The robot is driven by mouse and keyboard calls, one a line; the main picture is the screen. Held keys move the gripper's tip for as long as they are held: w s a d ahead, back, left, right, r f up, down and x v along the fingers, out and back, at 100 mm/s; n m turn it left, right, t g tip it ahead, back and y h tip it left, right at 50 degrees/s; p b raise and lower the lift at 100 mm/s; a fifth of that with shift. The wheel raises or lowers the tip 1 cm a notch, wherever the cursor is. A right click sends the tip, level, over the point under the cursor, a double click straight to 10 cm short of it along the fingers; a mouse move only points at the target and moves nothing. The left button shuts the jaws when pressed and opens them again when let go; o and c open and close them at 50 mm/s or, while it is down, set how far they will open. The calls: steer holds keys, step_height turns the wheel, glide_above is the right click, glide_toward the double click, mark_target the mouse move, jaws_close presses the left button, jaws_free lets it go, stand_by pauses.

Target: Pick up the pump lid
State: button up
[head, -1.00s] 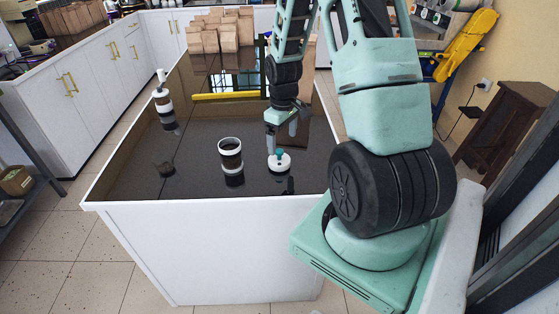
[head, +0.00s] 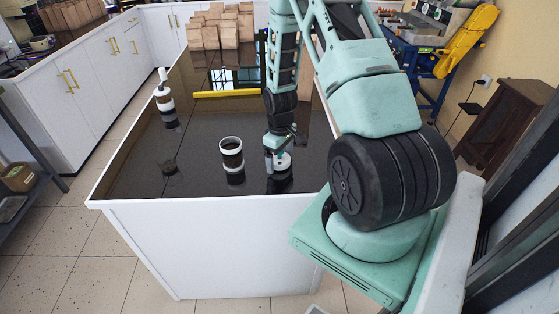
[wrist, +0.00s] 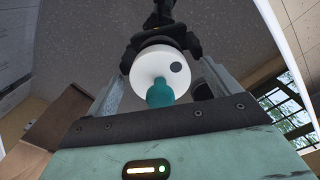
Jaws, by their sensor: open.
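The pump lid (head: 284,161), a white disc with a teal knob, rests on the dark glossy table near its front edge, partly hidden by my gripper in the head view. My gripper (head: 277,166) points down over it, with its fingers around it at the table. In the wrist view the white disc (wrist: 148,68) and teal knob lie between the two spread fingers of my gripper (wrist: 165,88). The knob points toward the palm. I cannot tell whether either finger touches the lid.
A white and dark canister (head: 231,155) stands just left of my gripper. A taller white and dark container (head: 165,104) stands at the table's left side. A yellow bar (head: 226,94) lies across the table behind. Brown paper bags (head: 220,28) stand at the far end. The table's left front is mostly clear.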

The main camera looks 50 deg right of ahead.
steer(key=shift+c, duration=0.3)
steer(key=c, duration=1)
step_height(320, 180, up, 12)
steer(key=shift+r, duration=0.1)
